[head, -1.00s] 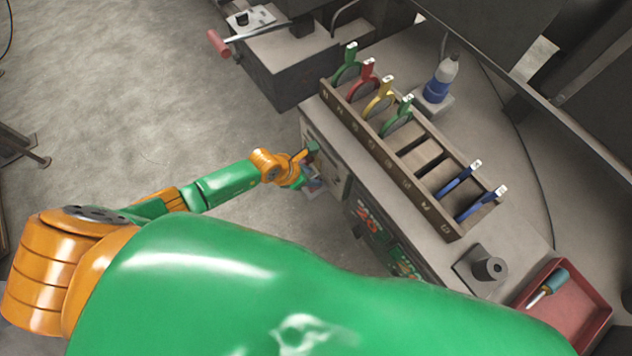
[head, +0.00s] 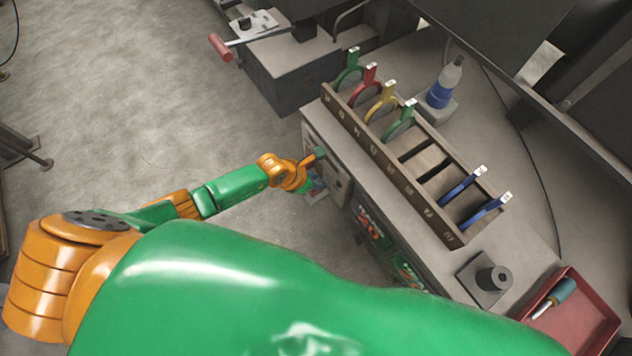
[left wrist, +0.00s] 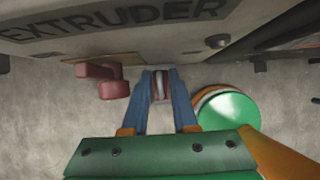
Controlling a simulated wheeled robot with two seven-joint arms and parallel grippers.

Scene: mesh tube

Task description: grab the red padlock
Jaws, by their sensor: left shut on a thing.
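In the left wrist view, the blue fingers of my left gripper (left wrist: 162,92) are shut on a small red padlock (left wrist: 162,80) with pale bands, held between the fingertips. It is beneath the panel marked EXTRUDER (left wrist: 110,20). The padlock's upper part is hard to make out. In the head view, my left gripper (head: 314,190) is at the left face of the bench, largely hidden by my wrist, and I cannot make out the padlock there. My right gripper is not in view.
Red blocky parts (left wrist: 115,90) are just left of the fingers in the left wrist view. On the bench, a wooden rack (head: 375,150) holds several coloured tagged loops. A bottle (head: 445,82), a grey block (head: 485,277) and a red tray (head: 580,320) are near.

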